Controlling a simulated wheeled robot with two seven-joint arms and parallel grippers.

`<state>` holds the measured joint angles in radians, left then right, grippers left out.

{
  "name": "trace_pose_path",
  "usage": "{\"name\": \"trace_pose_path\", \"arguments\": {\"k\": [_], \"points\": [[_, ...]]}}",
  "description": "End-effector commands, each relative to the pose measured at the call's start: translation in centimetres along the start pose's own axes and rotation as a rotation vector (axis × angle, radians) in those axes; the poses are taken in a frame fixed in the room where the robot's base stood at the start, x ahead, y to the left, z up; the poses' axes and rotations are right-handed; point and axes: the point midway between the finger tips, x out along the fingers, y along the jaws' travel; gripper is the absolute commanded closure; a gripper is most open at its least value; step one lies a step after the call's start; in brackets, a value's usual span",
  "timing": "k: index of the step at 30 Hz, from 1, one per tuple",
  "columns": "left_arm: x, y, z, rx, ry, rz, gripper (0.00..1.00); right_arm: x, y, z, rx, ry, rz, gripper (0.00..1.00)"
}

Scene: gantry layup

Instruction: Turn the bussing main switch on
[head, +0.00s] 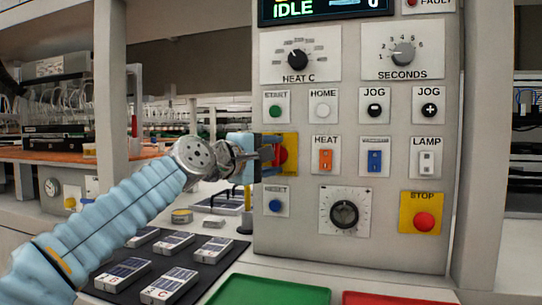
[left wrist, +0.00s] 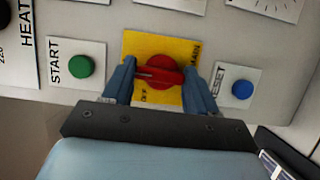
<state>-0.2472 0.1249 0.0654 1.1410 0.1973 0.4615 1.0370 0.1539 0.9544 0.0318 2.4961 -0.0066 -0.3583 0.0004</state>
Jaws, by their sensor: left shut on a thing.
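The main switch is a red rotary knob (head: 281,155) on a yellow plate (head: 292,148) at the left edge of the panel. In the left wrist view the red knob (left wrist: 160,72) sits on its yellow plate (left wrist: 135,45) with the labels MAIN and OFF partly showing. Its handle lies nearly level in that view. My left gripper (head: 274,153) reaches in from the left and is shut on the knob. Its two blue fingers (left wrist: 160,78) stand on either side of it in the left wrist view. My right gripper is not in view.
The green START button (head: 275,110) is above the switch and the blue RESET button (head: 275,205) below it, both close. An orange HEAT rocker (head: 325,159) is to the right. A dark mat (head: 195,285) with several labelled packs, and a green tray (head: 270,290), lie below.

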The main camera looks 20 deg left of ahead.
Motion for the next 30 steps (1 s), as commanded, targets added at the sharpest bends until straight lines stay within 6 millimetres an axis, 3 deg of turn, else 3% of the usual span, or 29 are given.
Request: {"name": "trace_pose_path", "arguments": {"k": [5, 6, 10, 22, 30], "points": [[0.1, -0.2, 0.1, 0.002, -0.002, -0.005, 0.73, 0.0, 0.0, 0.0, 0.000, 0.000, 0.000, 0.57], [0.1, -0.2, 0.1, 0.002, -0.002, -0.004, 0.38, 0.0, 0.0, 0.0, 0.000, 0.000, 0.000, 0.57], [0.1, -0.1, 0.1, 0.001, -0.002, -0.003, 0.18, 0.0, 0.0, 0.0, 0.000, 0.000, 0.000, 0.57], [-0.9, -0.1, 0.0, 0.000, 0.000, 0.001, 0.17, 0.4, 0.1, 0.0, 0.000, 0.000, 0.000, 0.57], [-7.0, -0.3, 0.0, 0.001, 0.001, 0.002, 0.17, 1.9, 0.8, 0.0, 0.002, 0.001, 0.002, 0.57]]}}
